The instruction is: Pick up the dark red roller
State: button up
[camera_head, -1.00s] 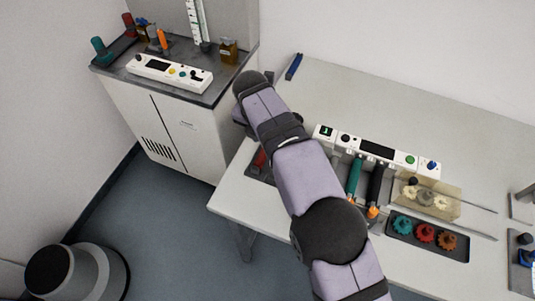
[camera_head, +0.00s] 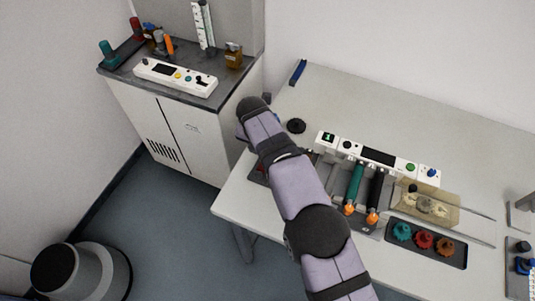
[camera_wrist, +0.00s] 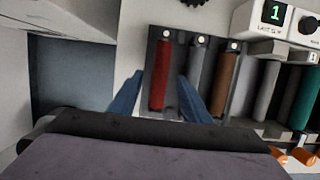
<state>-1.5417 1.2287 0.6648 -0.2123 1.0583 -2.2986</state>
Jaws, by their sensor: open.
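The dark red roller (camera_wrist: 160,76) lies in a dark holder (camera_wrist: 172,113) in the wrist view, leftmost of three rollers, with a grey roller (camera_wrist: 195,60) and a brown roller (camera_wrist: 222,84) to its right. My gripper (camera_wrist: 160,78) is open and empty. Its two blue fingers show on either side of the red roller's lower part in the picture; I cannot tell how far above it they are. In the head view my arm covers the gripper and most of this holder.
The white control panel (camera_head: 379,157) stands right of the holder, with a teal roller (camera_head: 355,182) and a black roller (camera_head: 375,190) before it. A black gear (camera_head: 296,126) lies behind the holder. A gear tray (camera_head: 461,262) sits further right. The table's back is mostly clear.

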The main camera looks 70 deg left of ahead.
jog(key=shift+x, duration=1.15)
grip_shut()
jog(key=shift+r, duration=0.2)
notch_tip(320, 180, up, 10)
jog(key=b, duration=0.1)
jog(key=shift+w+f+b, duration=0.15)
jog(key=shift+b, duration=0.2)
